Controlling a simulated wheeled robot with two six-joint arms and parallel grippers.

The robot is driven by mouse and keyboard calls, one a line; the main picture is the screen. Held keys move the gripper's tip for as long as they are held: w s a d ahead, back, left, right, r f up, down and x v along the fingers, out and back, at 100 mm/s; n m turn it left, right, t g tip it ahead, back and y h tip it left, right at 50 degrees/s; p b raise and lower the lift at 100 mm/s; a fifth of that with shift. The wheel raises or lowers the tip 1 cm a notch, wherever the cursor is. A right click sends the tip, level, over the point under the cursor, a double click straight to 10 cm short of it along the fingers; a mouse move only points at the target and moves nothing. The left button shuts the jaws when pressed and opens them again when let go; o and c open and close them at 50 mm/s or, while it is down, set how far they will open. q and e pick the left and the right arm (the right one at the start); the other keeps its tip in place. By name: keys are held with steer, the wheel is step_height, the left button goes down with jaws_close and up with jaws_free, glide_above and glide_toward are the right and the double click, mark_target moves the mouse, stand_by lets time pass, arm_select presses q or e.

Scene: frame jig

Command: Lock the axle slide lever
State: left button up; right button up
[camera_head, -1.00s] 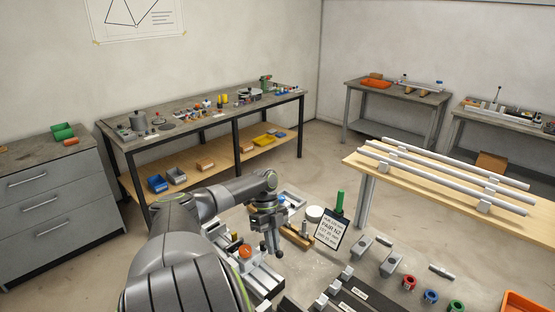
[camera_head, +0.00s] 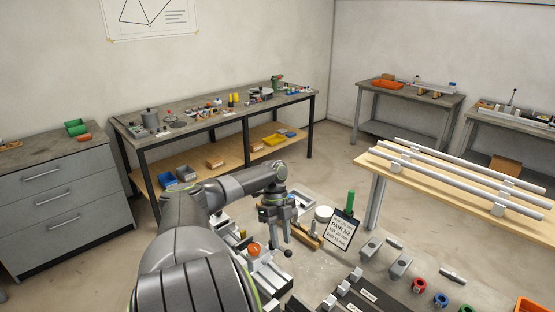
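The jig (camera_head: 268,276), a pale metal slide fixture with an orange knob (camera_head: 254,248), stands on the bench in the lower middle of the head view, partly behind my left arm. A small dark ball on a thin stem (camera_head: 288,253) at its right side looks like the lever's end; I cannot tell whether it is locked. My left gripper (camera_head: 277,238) points down just above and behind the ball and the jig. Its two fingers look apart, with nothing seen between them. My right gripper is not in view.
A tilted sign (camera_head: 341,232) and a green bottle-like cylinder (camera_head: 350,201) stand right of the gripper. Grey brackets (camera_head: 400,264) and red, blue and green collars (camera_head: 419,286) lie at the lower right. A wooden table (camera_head: 455,196) with long rails stands beyond.

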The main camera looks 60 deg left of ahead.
arm_select(q)
steer(key=b+v, duration=0.4)
steer(key=v, duration=1.1)
steer(key=shift+r, duration=0.25)
